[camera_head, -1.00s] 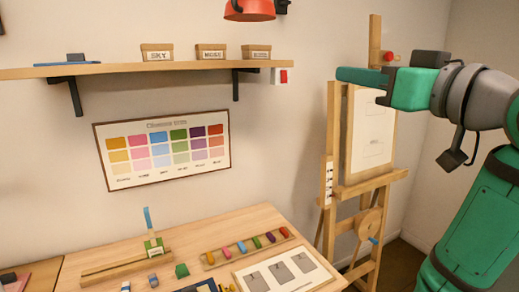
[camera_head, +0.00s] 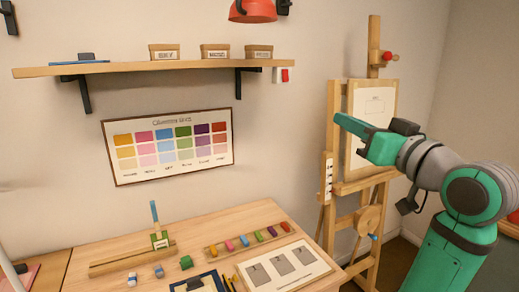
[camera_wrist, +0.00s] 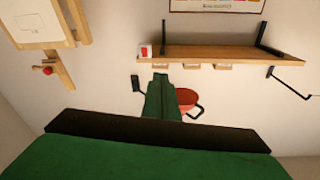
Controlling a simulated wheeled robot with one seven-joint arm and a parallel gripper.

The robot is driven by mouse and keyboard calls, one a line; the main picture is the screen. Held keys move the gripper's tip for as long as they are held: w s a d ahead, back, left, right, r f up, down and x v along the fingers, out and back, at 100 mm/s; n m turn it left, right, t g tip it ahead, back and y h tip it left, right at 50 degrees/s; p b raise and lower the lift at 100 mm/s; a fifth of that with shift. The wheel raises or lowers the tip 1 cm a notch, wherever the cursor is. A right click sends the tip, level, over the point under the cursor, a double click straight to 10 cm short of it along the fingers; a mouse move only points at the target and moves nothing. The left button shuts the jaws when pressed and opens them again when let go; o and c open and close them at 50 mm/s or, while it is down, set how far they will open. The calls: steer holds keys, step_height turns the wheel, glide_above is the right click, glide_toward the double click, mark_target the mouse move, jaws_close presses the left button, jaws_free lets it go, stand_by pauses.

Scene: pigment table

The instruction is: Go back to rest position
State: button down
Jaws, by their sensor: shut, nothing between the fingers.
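My gripper (camera_head: 350,122) is green and sits at the right of the head view, in the air in front of the easel. Its fingers point left and look closed together, with nothing held. In the wrist view the shut green fingers (camera_wrist: 160,95) reach up the middle of the picture, with the shelf and red lamp behind them. My arm runs down to the lower right of the head view.
A wall shelf (camera_head: 130,68) with labelled boxes is at the upper left. A red lamp (camera_head: 252,10) hangs above it. The wooden easel (camera_head: 337,170) stands behind my gripper. The table (camera_head: 130,245) holds colour blocks, a wooden rail and a card with grey squares (camera_head: 313,272).

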steer(key=w+a+f+m+t+h, duration=0.1)
steer(key=w+f+m+h, duration=0.15)
steer(key=f, duration=1.15)
steer(key=w+f+m+h, duration=0.2)
steer(key=w+f+m, duration=0.1)
steer(key=f, duration=1.1)
steer(key=s+a+f+m+g+h, duration=0.1)
steer(key=s+a+f+h, duration=0.2)
steer(key=f, duration=0.8)
steer(key=s+a+f+m, duration=0.2)
steer(key=s+f, duration=0.3)
steer(key=f, duration=0.5)
steer(key=s+a+f+n+g+h, duration=0.1)
steer(key=s+a+f, duration=0.2)
steer(key=s+f, duration=0.5)
steer(key=s+a+f+n+h, duration=0.1)
steer(key=s+a+f, duration=0.3)
steer(key=s, duration=0.6)
steer(key=s+a+n+y, duration=0.1)
steer(key=s+a+n, duration=0.1)
steer(key=s, duration=0.9)
steer(key=s+a+n+g+y, duration=0.1)
steer(key=s+a+n, duration=0.1)
steer(key=s, duration=1)
steer(key=shift+a, duration=0.45)
